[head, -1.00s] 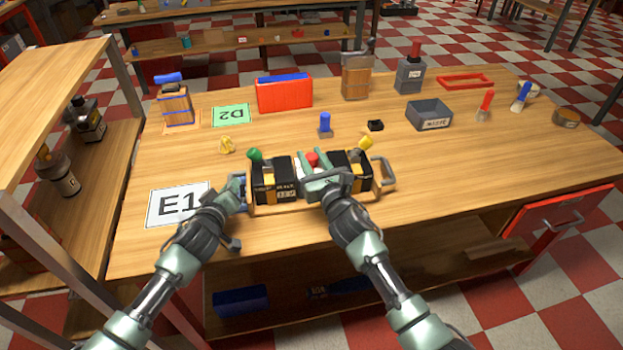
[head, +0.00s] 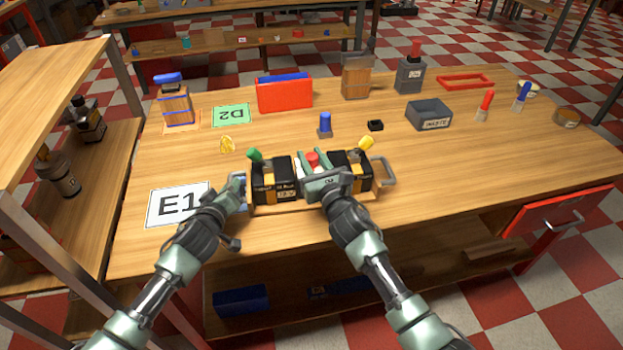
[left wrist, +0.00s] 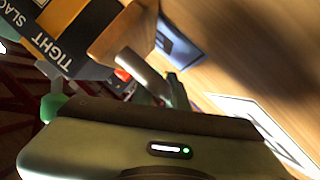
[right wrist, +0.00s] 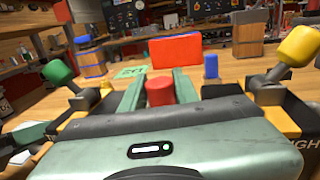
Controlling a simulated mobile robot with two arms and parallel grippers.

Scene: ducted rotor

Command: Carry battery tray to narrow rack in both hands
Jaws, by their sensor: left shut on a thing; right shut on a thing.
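The battery tray (head: 315,206) is a wooden carrier on the near part of the table, with a grey handle (head: 385,171) at its right end. It holds black and yellow batteries (head: 272,180), with a green-knobbed lever at left and a yellow-knobbed lever at right. My left gripper (head: 238,190) is shut on the tray's left handle, mostly hidden by the fingers. My right gripper (head: 316,162) is over the tray's middle, its fingers on either side of a red knob (right wrist: 159,92), shut on it. The right handle is free. I cannot tell which furniture is the narrow rack.
A wooden shelf unit (head: 50,80) stands close at left. An E1 card (head: 176,205) lies left of the tray. Behind are a red box (head: 284,94), a blue-topped block (head: 325,126) and a grey bin (head: 429,114).

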